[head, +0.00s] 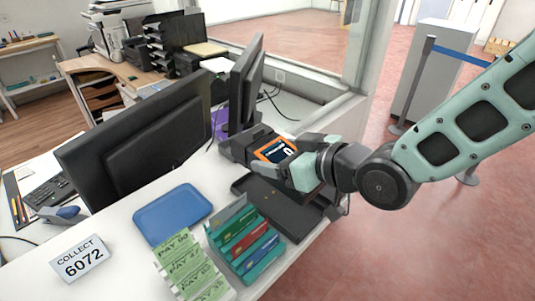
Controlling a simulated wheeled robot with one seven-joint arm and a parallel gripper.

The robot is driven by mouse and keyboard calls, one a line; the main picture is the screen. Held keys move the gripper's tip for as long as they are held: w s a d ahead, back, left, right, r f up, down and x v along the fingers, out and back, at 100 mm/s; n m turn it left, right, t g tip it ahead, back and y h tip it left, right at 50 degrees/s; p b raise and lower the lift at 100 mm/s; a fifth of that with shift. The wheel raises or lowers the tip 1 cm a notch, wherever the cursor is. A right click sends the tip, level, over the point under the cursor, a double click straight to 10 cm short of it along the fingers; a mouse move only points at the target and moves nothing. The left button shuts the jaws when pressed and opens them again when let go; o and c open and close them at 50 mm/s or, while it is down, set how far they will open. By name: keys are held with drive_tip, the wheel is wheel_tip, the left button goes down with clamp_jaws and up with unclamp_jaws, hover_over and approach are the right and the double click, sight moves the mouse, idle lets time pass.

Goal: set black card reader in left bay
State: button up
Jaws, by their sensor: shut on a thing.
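My gripper (236,150) reaches in from the right over the counter, just in front of the monitors. It is shut on a dark thing at its far end, which I take to be the black card reader; the jaws and the reader blend together and are mostly hidden by my wrist. A low black tray (283,218) lies on the counter below my wrist, near the right edge. My arm covers part of it, and I cannot make out its bays clearly.
A teal card holder (262,266) with several cards, green pay slips (187,262), a blue tray (172,213) and a collect sign (82,259) stand left of the black tray. Two black monitors (140,147) (246,82) stand behind. The counter's right edge drops to the floor.

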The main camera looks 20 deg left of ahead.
drive_tip(key=shift+w+a+f, duration=0.1)
drive_tip(key=shift+a+f, duration=0.1)
drive_tip(key=shift+f, duration=0.25)
drive_tip(key=shift+f+b, duration=1.95)
drive_tip(key=shift+f, duration=0.85)
drive_tip(key=shift+d+b, duration=0.1)
drive_tip(key=shift+b, duration=0.25)
drive_tip(key=shift+f+b, duration=1.05)
drive_tip(key=shift+b, duration=0.05)
drive_tip(key=o, duration=1.3)
drive_tip(key=shift+c, duration=0.2)
